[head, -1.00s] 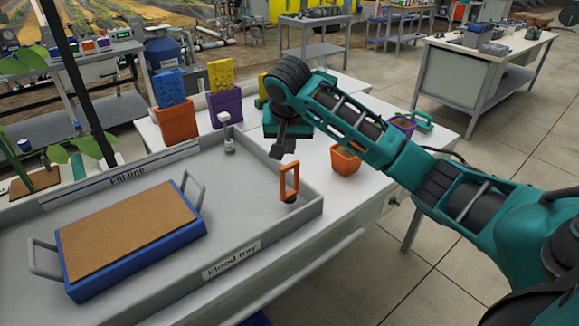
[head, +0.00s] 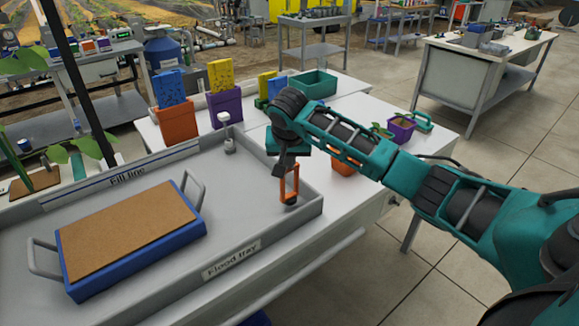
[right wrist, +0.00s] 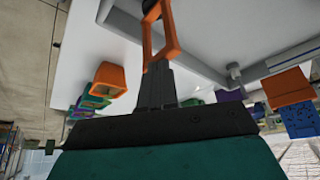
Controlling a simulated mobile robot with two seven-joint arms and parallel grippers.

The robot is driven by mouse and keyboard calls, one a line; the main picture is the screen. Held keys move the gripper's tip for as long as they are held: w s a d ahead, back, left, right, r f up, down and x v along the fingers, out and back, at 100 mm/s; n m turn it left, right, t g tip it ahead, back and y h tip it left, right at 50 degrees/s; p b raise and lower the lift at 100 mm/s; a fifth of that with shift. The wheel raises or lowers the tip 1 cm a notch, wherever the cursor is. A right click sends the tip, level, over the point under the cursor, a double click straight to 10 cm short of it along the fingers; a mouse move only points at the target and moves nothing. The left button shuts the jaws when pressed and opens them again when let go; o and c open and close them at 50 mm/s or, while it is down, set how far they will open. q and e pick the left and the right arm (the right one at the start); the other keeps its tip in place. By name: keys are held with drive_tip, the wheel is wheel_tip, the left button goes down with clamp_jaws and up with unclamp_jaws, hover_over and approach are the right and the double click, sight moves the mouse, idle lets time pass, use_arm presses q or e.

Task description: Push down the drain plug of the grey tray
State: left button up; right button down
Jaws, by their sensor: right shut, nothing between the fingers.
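The grey flood tray (head: 225,240) fills the left and middle of the head view. At its right end stands an upright orange loop handle on a dark round base, which looks like the drain plug (head: 295,186). The handle also shows at the top of the right wrist view (right wrist: 172,38). My right gripper (head: 281,172) is shut and empty, pointing down at the top of the handle. Its tips overlap the handle in the picture; I cannot tell whether they touch it. The dark base is mostly hidden in the wrist view. My left gripper is not in view.
A blue tray with a brown mat (head: 130,230) and grey handles sits in the flood tray. A white-capped fitting (head: 228,135) stands near the back wall. Orange (head: 176,122) and purple (head: 226,108) pots stand behind. An orange pot (head: 342,162) is partly behind my right arm.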

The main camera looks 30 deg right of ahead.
drive_tip(key=shift+f, duration=0.1)
drive_tip(key=shift+s+a+f+b, duration=0.1)
drive_tip(key=shift+s+f+b, duration=0.1)
drive_tip(key=shift+f, duration=0.9)
drive_tip(key=shift+s+a+f+b, duration=0.1)
drive_tip(key=shift+s+f+b, duration=0.1)
drive_tip(key=shift+f, duration=0.9)
drive_tip(key=s+a+v, duration=0.1)
drive_tip(key=v, duration=1.3)
drive_tip(key=shift+s+p, duration=0.2)
drive_tip(key=shift+p, duration=0.15)
drive_tip(key=shift+a, duration=0.1)
